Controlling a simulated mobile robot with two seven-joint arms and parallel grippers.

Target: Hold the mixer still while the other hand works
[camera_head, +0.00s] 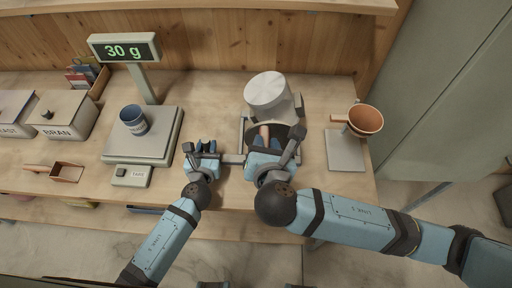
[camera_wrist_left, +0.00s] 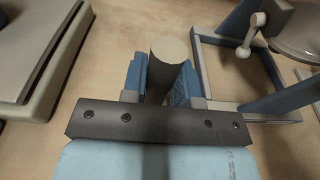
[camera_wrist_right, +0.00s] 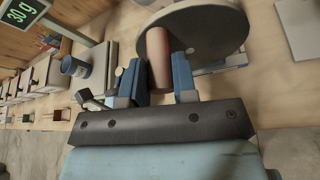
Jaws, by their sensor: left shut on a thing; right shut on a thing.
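The feed mixer has a pale grey drum (camera_head: 267,93) on a grey frame; part of the frame shows in the left wrist view (camera_wrist_left: 200,68). My left gripper (camera_head: 207,148) is left of the frame, shut on a grey cylindrical post (camera_wrist_left: 170,50) standing between its fingers. My right gripper (camera_head: 265,140) is in front of the drum, shut on a brown cylindrical crank handle (camera_wrist_right: 157,55) fixed to a large dark disc (camera_wrist_right: 205,35). My right gripper hides part of the disc and the mixer's lower front in the head view.
A scale (camera_head: 165,148) with a blue cup (camera_head: 133,120) stands left; its display (camera_head: 124,48) reads 30 g. A bin marked BRAN (camera_head: 66,118) and a scoop (camera_head: 66,173) are further left. A copper-coloured funnel (camera_head: 366,120) stands over a grey plate (camera_head: 345,152) at right.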

